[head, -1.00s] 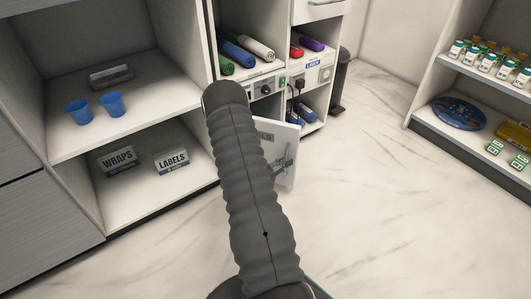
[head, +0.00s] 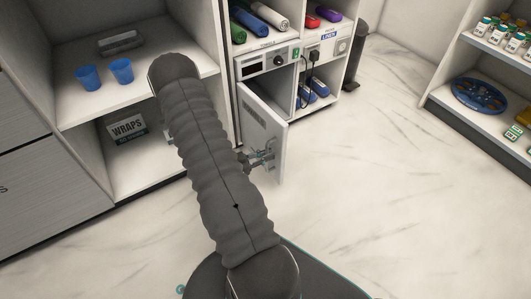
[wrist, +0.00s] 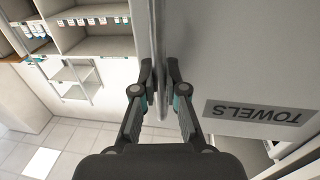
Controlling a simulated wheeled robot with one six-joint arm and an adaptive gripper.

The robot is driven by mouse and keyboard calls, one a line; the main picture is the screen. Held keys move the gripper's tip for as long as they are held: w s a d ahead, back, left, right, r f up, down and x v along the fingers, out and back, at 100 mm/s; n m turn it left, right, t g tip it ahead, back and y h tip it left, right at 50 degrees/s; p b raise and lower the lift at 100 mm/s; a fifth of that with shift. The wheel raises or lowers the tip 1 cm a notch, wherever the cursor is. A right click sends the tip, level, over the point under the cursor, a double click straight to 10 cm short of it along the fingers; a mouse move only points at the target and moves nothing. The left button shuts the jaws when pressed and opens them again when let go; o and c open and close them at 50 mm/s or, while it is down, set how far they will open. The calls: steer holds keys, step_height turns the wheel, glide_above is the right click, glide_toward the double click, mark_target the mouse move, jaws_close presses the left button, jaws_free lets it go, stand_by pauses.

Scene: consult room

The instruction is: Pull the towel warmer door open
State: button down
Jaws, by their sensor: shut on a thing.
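My gripper (head: 262,158) is at the door's front side, partly hidden by my arm. In the wrist view the door (wrist: 235,55) fills the right side, with an upside-down TOWELS label (wrist: 258,112). The upright bar handle (wrist: 158,30) runs down between the fingers of my gripper (wrist: 159,76), which are shut on it. The warmer's inside is mostly hidden by the door.
Open shelves at left hold blue cups (head: 121,71) and a WRAPS box (head: 127,128). Rolled towels (head: 267,16) lie above the warmer. The marble floor (head: 370,180) at right is clear up to another shelf unit.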

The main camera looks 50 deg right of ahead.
stand_by(0.3)
steer(key=c, duration=1.5)
jaws_free()
steer(key=v, duration=1.2)
steer(key=shift+r, duration=0.1)
